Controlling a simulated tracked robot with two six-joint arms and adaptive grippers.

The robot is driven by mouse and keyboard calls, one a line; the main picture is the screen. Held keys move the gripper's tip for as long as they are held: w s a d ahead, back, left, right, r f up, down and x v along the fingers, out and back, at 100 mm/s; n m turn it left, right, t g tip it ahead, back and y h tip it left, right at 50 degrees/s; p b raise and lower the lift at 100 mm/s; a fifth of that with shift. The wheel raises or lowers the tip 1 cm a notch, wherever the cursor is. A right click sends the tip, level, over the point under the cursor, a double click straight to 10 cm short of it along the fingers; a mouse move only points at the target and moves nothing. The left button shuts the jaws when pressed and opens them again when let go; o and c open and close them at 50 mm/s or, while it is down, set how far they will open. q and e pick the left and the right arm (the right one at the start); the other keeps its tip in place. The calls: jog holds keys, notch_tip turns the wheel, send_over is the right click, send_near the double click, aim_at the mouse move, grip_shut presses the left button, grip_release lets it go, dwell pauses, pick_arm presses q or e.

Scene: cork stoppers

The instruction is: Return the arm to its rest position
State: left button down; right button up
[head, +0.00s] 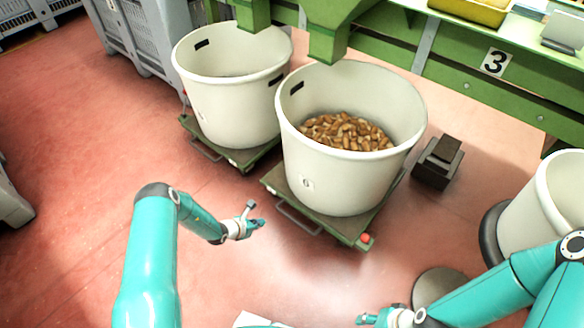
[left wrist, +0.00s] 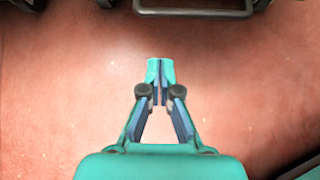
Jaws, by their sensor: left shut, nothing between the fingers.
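My left gripper (head: 257,224) is in front of the middle bin's cart, over the red floor, apart from the bins. In the left wrist view the same gripper (left wrist: 160,72) has its fingertips together with nothing between them, and bare floor lies beyond. My left arm comes in from the lower left, bent at the elbow. My right gripper (head: 362,319) is at the bottom edge, small and partly cut off, so its finger state is unclear.
A cream bin holding cork stoppers (head: 345,132) stands on a green cart (head: 345,228). An empty-looking bin (head: 232,105) stands behind it to the left. Another bin (head: 545,210) stands at right. A dark block (head: 437,162) is on the floor.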

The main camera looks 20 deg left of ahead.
pick_arm(q)
jog(key=w+d+r+m+h, duration=0.2)
jog(key=w+d+r+m, duration=0.15)
jog(key=d+r, duration=0.45)
jog(key=s+d+r+m+g+h, duration=0.2)
jog(key=s+d+r+m+g, duration=0.15)
jog(key=s+d+m, duration=0.4)
jog(key=s+d+r+m+g+y, duration=0.1)
jog(key=s+r+m+g+y, duration=0.15)
jog(key=s+m, duration=0.75)
jog(key=s+d+r+m+g+y, duration=0.1)
jog(key=s+m+g, duration=0.2)
jog(key=s+m, duration=0.7)
notch_tip(320, 180, up, 28)
jog(key=n+t+p, duration=0.1)
jog(key=p, duration=2.7)
jog(key=shift+s+n, duration=0.3)
jog(key=shift+s, duration=0.05)
